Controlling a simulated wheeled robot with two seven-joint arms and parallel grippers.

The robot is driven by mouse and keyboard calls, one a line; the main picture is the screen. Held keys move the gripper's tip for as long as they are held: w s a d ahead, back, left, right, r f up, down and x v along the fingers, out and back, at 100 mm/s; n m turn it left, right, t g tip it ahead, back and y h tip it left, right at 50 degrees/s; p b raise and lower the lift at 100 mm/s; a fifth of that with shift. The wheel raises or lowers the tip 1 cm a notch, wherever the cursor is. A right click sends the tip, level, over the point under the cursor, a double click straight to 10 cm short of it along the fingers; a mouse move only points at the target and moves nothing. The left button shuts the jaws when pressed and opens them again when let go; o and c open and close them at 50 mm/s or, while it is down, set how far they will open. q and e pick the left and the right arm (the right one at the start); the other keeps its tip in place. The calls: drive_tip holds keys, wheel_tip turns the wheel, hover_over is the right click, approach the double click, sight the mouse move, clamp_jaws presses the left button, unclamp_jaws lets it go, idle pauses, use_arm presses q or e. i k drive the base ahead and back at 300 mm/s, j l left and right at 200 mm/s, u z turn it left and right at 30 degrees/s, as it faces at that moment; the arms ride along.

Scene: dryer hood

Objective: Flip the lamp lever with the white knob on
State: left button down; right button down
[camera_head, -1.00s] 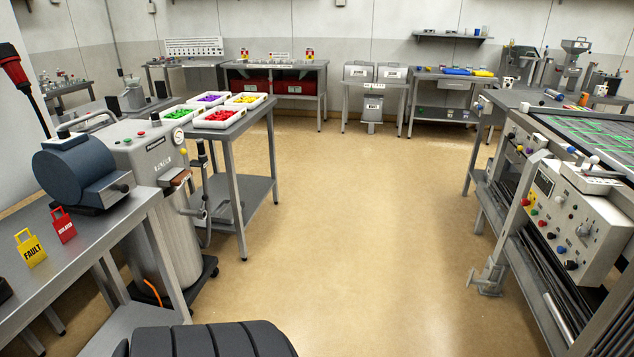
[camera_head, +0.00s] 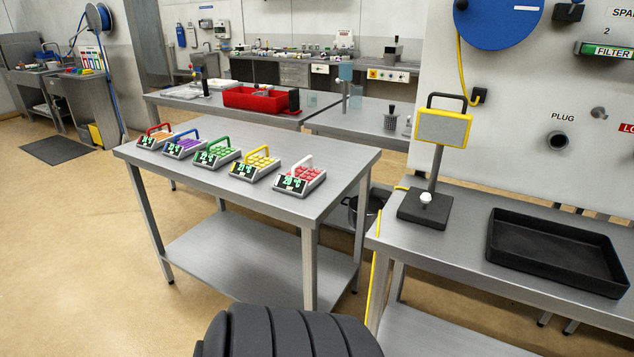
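A work lamp with a yellow-framed flat panel (camera_head: 443,128) and a dark handle on top stands upright on the grey bench at the right. Its stem rises from a square black base (camera_head: 413,213). A white knob (camera_head: 427,197) sits on a short lever at the front of that base. The panel face looks dull grey, and I see no glow from it. The lever's exact tilt is too small to tell. Neither of my grippers is in view.
A black tray (camera_head: 556,285) lies right of the lamp on the same bench (camera_head: 455,266). A steel table (camera_head: 330,205) left of it carries several keypad boxes with coloured handles. A wall panel with a blue reel stands behind. Open floor (camera_head: 85,225) lies at left.

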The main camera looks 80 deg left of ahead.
sight(425, 197)
drive_tip(key=u, duration=2)
